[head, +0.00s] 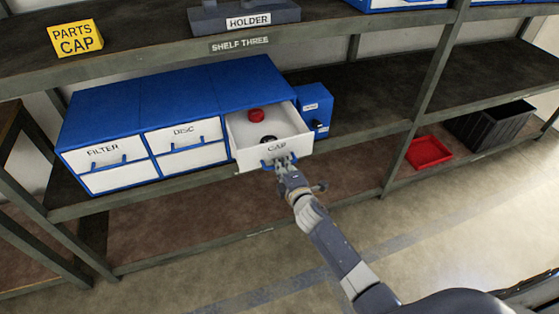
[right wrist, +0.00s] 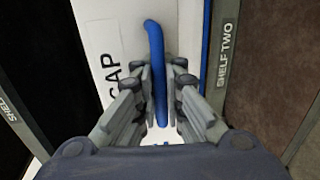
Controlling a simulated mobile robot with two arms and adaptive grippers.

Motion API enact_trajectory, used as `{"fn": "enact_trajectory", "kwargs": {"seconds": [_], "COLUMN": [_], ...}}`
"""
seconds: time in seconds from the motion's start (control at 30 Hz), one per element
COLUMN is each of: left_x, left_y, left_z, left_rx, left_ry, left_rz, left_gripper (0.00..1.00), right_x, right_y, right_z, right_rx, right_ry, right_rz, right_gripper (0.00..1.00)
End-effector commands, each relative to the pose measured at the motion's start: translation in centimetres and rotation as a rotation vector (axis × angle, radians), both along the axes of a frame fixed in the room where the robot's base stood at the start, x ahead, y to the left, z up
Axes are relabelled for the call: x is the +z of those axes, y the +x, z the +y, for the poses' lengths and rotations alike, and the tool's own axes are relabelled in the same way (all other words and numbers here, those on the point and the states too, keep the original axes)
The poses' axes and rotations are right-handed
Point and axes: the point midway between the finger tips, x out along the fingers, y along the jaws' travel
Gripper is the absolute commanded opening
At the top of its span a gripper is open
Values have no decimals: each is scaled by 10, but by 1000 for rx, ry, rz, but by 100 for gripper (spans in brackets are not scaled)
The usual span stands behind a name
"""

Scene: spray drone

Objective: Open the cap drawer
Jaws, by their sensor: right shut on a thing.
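The cap drawer (head: 283,151) is white with a "CAP" label and a blue handle, and it stands pulled out of the blue cabinet (head: 190,92). Inside it lie a red cap (head: 256,115) and a dark round thing (head: 268,139), partly hidden by the drawer front. My right gripper (head: 281,163) is at the drawer front, shut on the blue handle. In the right wrist view the handle (right wrist: 157,65) runs between the fingers of the gripper (right wrist: 162,98), with the "CAP" label beside it. My left gripper is not in view.
The filter drawer (head: 103,153) and disc drawer (head: 183,132) are shut, to the left. A small blue box (head: 315,107) stands just right of the open drawer. A red tray (head: 429,153) and a black crate (head: 492,124) are farther right. A shelf with a holder (head: 245,14) is above.

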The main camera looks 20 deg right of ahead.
Motion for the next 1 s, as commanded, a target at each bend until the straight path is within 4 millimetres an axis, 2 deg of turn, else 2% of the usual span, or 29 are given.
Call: {"fn": "enact_trajectory", "kwargs": {"seconds": [0.3,0.5,0.53,0.57,1.0], "left_x": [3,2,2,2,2], "left_y": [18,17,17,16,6], "left_z": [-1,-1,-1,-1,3], "left_rx": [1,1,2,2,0], "left_ry": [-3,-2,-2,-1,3], "left_rz": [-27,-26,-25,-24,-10], "left_gripper": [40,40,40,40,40], "right_x": [2,2,2,2,2], "right_y": [-3,-3,-3,-3,-8], "right_z": [0,0,0,0,-1], "right_rx": [0,0,0,0,0], "right_ry": [0,0,0,0,-1], "right_rz": [-4,-4,-4,-4,-3], "right_gripper": [0,0,11,17,17]}}
